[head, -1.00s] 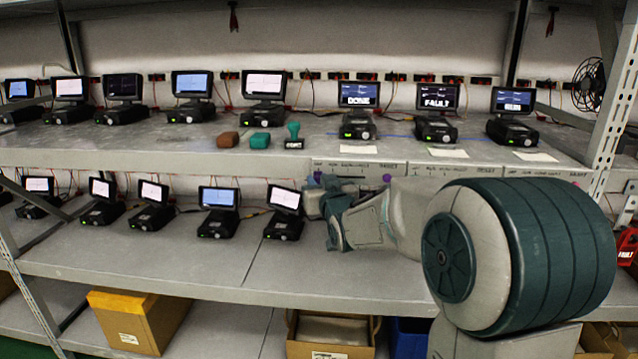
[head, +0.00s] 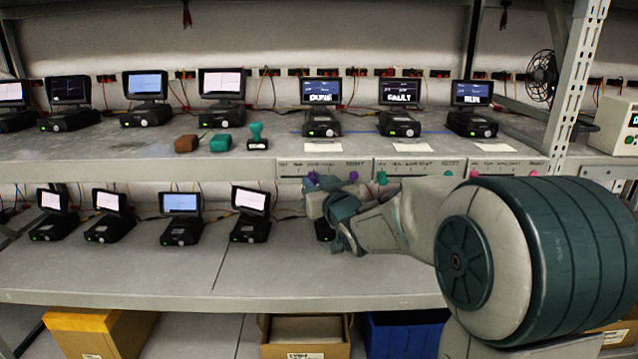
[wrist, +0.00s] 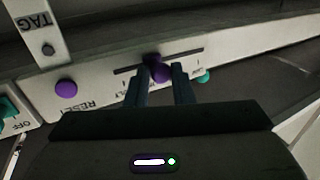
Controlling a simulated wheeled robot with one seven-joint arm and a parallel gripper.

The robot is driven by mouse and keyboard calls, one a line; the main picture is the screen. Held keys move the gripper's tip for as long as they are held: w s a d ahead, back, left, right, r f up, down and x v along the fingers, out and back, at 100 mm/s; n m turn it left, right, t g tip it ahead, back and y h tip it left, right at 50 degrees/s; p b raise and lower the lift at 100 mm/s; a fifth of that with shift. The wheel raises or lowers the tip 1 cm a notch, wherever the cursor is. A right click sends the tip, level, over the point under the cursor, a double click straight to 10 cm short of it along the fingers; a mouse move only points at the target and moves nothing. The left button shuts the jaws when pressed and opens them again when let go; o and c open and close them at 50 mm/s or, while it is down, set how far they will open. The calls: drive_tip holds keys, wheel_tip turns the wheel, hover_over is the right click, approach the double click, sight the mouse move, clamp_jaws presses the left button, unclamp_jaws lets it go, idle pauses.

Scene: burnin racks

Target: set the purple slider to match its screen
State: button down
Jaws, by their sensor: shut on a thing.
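The purple slider knob (wrist: 158,67) sits near the middle of its dark slot on a pale panel (wrist: 95,88) in the wrist view. My gripper (wrist: 162,84) is shut on this knob, one dark finger on each side. The lettering below the slot is partly hidden by the fingers. In the head view the panel is on the upper shelf's front edge, and the purple knob (head: 312,178) shows at my gripper (head: 322,188). The screen above that panel (head: 321,92) reads DONE. A round purple button (wrist: 66,89) by the word RESET is on the same panel.
Similar panels with a green button (head: 447,174) and a pink button (head: 533,171) lie to the right, under screens reading FAULT (head: 399,92) and RUN (head: 472,93). Lower-shelf devices (head: 250,213) stand close left of my gripper. A fan (head: 541,75) is at the right.

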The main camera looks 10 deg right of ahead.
drive_tip(key=c, duration=1.3)
unclamp_jaws()
drive_tip(key=shift+a, duration=0.1)
drive_tip(key=shift+c, duration=0.2)
drive_tip(key=shift+s+d, duration=0.3)
drive_tip(key=shift+s, duration=0.35)
drive_tip(key=v, duration=1.2)
drive_tip(key=shift+s+p, duration=0.3)
drive_tip(key=shift+p, duration=0.15)
